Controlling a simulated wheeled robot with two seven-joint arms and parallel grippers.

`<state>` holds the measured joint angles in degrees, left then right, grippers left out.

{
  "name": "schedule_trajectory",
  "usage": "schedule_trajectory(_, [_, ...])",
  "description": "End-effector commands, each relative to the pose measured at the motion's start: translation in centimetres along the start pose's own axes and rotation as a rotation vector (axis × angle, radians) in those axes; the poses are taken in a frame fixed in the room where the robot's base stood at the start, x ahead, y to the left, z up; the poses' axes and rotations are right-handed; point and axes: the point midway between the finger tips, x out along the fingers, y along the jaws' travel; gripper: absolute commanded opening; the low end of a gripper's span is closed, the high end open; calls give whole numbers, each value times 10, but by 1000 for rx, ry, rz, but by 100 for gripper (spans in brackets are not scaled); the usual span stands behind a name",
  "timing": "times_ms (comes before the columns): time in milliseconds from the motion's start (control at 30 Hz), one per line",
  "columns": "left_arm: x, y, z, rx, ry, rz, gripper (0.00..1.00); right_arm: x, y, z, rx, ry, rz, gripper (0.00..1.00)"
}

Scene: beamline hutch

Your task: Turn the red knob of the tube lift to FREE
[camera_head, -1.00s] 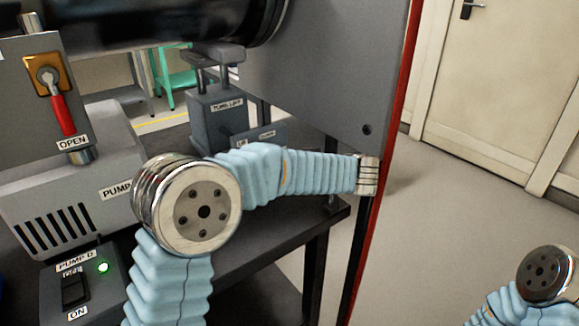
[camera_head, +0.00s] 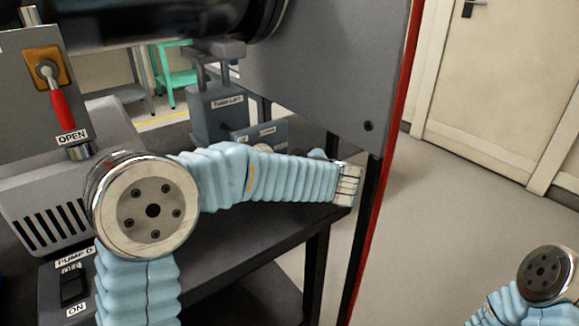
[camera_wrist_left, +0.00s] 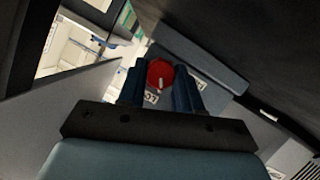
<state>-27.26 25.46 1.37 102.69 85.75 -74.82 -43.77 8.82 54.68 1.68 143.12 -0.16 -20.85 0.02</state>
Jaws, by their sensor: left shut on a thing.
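The tube lift (camera_head: 218,112) is a grey block with two posts, standing on the dark bench in the head view. A small grey labelled panel (camera_head: 270,132) sits beside it, partly covered by my left arm. In the left wrist view the red knob (camera_wrist_left: 159,72) is round with a white pointer mark directed toward the bottom of the picture. My left gripper (camera_wrist_left: 160,88) has its dark blue fingers on both sides of the knob and is shut on it. My right gripper is out of view.
A grey pump with a red-handled valve lever (camera_head: 63,105) marked OPEN stands at the left. A pump switch box (camera_head: 70,285) is below it. A large grey plate (camera_head: 330,65) with a red edge rises right of the lift. Clear floor lies at the right.

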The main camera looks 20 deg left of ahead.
Motion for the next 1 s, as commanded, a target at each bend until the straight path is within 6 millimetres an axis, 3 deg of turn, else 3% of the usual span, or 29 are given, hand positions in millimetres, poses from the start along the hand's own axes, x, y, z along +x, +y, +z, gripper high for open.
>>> schedule_trajectory(700, [4,-8,8,-622,2,257,4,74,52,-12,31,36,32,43])
schedule_trajectory(1000, [4,-9,8,-818,2,337,4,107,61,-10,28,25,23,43])
